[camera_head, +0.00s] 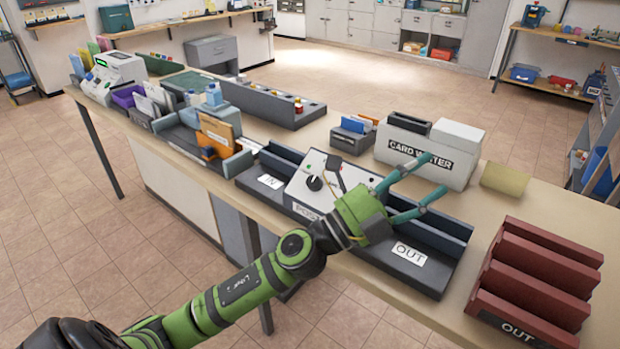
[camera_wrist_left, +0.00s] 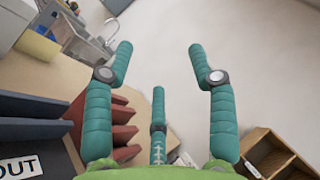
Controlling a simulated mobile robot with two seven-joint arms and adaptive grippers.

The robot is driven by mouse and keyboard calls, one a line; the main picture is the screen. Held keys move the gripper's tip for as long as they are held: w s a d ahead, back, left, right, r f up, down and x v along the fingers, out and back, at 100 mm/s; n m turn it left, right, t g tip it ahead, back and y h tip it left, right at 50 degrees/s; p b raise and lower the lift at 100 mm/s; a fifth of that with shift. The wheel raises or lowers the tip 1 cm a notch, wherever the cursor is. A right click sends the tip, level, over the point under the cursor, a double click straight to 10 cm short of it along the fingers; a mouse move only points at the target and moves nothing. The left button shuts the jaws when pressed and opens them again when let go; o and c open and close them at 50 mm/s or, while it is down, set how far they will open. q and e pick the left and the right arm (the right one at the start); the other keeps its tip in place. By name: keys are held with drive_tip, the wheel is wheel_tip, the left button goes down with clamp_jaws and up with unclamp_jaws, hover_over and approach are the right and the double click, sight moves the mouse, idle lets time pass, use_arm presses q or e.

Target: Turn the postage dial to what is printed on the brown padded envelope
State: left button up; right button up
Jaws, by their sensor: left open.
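The postage dial is a dark knob (camera_head: 315,183) on a pale sloped box (camera_head: 335,172) between the IN and OUT trays. My left arm covers part of the box and its label. Orange-brown envelopes (camera_head: 219,131) stand in a holder left of the box; I cannot tell whether one is the padded envelope, and no print is readable. My left gripper (camera_head: 437,174) is open and empty, right of the dial, with fingers over the OUT side and pointing away from the knob. In the left wrist view its spread teal fingers (camera_wrist_left: 160,55) hold nothing.
A grey OUT tray (camera_head: 408,276) lies below the gripper. A red slotted OUT rack (camera_head: 543,262) stands at right. A white card-writer box (camera_head: 460,137) and a yellowish pad (camera_head: 505,180) are behind. A wooden box (camera_wrist_left: 270,155) shows lower right in the wrist view.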

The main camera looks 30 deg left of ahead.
sight(312, 181)
use_arm(q)
drive_tip(key=d+f+m+g+h, duration=0.2)
drive_tip(key=d+f+m+g, duration=0.2)
drive_tip(key=m+g, duration=1)
drive_tip(key=w+a+f+m+y, duration=0.1)
drive_tip(key=a+y, duration=0.2)
drive_tip(key=a, duration=0.2)
drive_tip(key=w+a+f+m+y, duration=0.1)
drive_tip(key=a+f+m+y, duration=0.1)
drive_tip(key=a, duration=0.3)
drive_tip(key=w+a+f+m+t+y, duration=0.1)
drive_tip(key=a+y, duration=0.3)
drive_tip(key=a, duration=0.1)
drive_tip(key=shift+w+f+y, duration=0.15)
drive_tip(key=shift+f+y, duration=0.15)
drive_tip(key=shift+f, duration=0.05)
drive_tip(key=s+a+r+n+y, duration=0.15)
drive_tip(key=a+y, duration=0.35)
drive_tip(key=a, duration=0.8)
drive_tip(key=shift+g+y, duration=0.3)
drive_tip(key=shift+g, duration=0.1)
drive_tip(key=p+x, duration=0.1)
drive_tip(key=x, duration=0.6)
drive_tip(key=shift+w+d, duration=0.15)
